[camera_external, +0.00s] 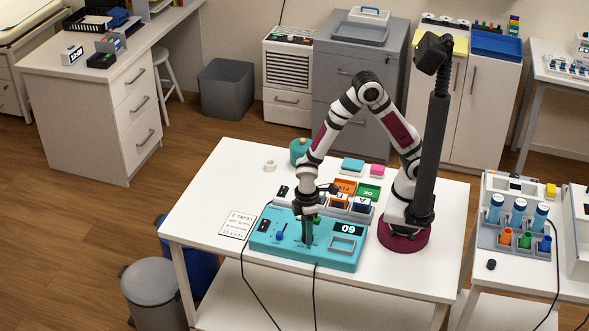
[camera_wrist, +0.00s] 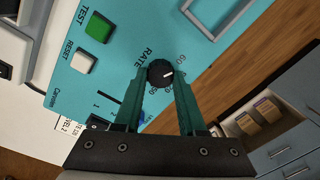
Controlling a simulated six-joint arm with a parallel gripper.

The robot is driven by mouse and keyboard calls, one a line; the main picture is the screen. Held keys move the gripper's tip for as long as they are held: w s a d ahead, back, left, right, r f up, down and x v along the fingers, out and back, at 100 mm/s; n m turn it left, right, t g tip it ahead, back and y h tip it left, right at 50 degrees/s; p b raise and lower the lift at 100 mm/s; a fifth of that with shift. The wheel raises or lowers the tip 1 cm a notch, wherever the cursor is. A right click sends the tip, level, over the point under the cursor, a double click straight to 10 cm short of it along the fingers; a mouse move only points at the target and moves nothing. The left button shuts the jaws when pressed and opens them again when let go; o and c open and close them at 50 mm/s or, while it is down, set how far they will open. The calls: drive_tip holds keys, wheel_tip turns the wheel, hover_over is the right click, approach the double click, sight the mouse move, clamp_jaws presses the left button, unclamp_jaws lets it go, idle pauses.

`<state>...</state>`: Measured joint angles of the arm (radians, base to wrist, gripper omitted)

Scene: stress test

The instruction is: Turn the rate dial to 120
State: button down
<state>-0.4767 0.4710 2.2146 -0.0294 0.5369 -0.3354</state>
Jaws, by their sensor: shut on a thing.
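The teal device (camera_external: 290,254) lies on the white table, and its panel (camera_wrist: 120,65) fills much of the wrist view. The rate dial (camera_wrist: 160,72) is a round black knob beside the word RATE, with a white pointer line aimed to the right and slightly up. Small scale numbers sit right of it; one reads 60, the others are partly covered. My gripper (camera_wrist: 161,84) has its two teal fingers shut on the dial, one on each side. In the external view my gripper (camera_external: 308,240) points down at the panel and hides the dial. The display (camera_external: 349,229) shows the digits 6 and 0.
A green TEST button (camera_wrist: 98,27) and a white RESET button (camera_wrist: 81,62) lie near the dial. A blue knob (camera_external: 280,236) stands on the panel. Trays (camera_external: 350,203) with coloured labels stand behind the device. A printed card (camera_external: 238,223) lies to its left.

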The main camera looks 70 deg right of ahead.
drive_tip(key=m, duration=0.4)
drive_tip(key=shift+m, duration=0.4)
drive_tip(key=m, duration=0.3)
drive_tip(key=shift+m, duration=0.3)
drive_tip(key=m, duration=0.4)
drive_tip(key=shift+d+t, duration=0.1)
drive_tip(key=shift+t, duration=0.3)
drive_tip(key=shift+m, duration=2.3)
drive_tip(key=shift+c, duration=2.4)
unclamp_jaws()
drive_tip(key=shift+s, duration=0.1)
